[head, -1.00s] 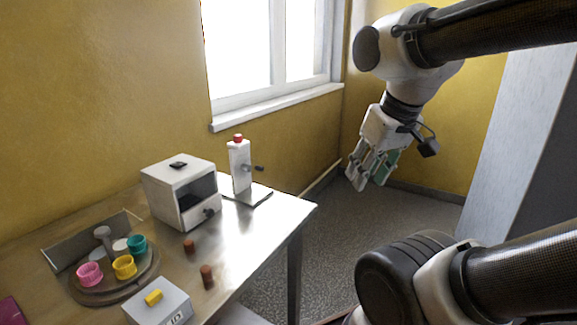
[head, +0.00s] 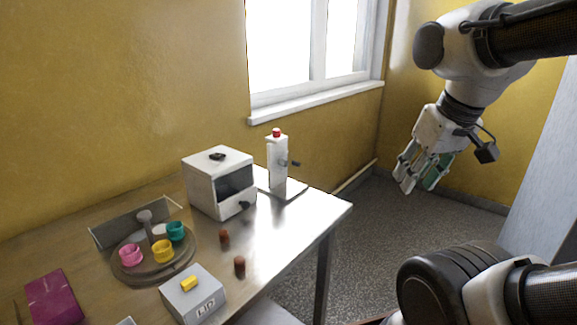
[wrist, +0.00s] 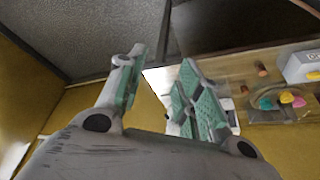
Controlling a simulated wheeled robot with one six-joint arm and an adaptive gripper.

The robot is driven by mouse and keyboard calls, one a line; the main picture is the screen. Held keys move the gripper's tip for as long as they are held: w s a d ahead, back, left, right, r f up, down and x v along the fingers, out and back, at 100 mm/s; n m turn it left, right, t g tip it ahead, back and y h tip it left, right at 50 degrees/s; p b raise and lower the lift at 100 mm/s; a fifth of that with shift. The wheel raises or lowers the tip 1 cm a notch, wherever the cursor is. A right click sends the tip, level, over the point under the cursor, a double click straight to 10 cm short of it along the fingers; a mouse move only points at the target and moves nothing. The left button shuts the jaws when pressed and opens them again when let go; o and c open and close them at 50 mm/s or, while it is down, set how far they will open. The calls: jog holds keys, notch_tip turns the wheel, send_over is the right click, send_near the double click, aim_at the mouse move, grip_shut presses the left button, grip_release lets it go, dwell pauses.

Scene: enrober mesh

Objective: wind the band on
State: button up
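My gripper (head: 421,178) hangs in the air right of the table, beyond its edge and above the floor. Its two green-padded fingers stand apart with nothing between them; the wrist view also shows them spread (wrist: 160,78). A white box-shaped machine (head: 202,183) with a dark front opening and a small dark knob stands at the back of the table. Right of it, a white upright post (head: 277,165) with a red cap and a side knob stands on a flat plate. I cannot make out a band or mesh for certain.
A round wooden board (head: 152,276) holds pink (head: 131,257), yellow (head: 163,252) and teal (head: 176,231) cups. A grey box marked LID (head: 198,303) with a yellow handle, two brown pegs (head: 239,264) and a magenta box (head: 53,299) are also on the table (head: 300,228).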

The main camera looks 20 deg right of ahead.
jog(key=shift+a+f, duration=0.1)
dwell(0.4)
jog(key=w+a+f+m+g+y, duration=0.2)
jog(key=w+a+f+m+y, duration=0.15)
jog(key=a+y, duration=0.35)
jog(key=w+a+f+m+g+y, duration=0.15)
jog(key=w+a+f+y, duration=0.25)
jog(key=a, duration=0.4)
jog(key=m+t, duration=1.3)
jog(key=t, duration=0.1)
send_near(287, 164)
jog(key=d, duration=0.1)
jog(key=w+d, duration=0.1)
jog(key=shift+d+f, duration=0.1)
jog(key=shift+d, duration=0.25)
jog(key=x, duration=0.7)
jog(key=shift+w+f, duration=0.1)
jog(key=shift+w+a, duration=0.1)
jog(key=shift+w, duration=0.1)
grip_shut()
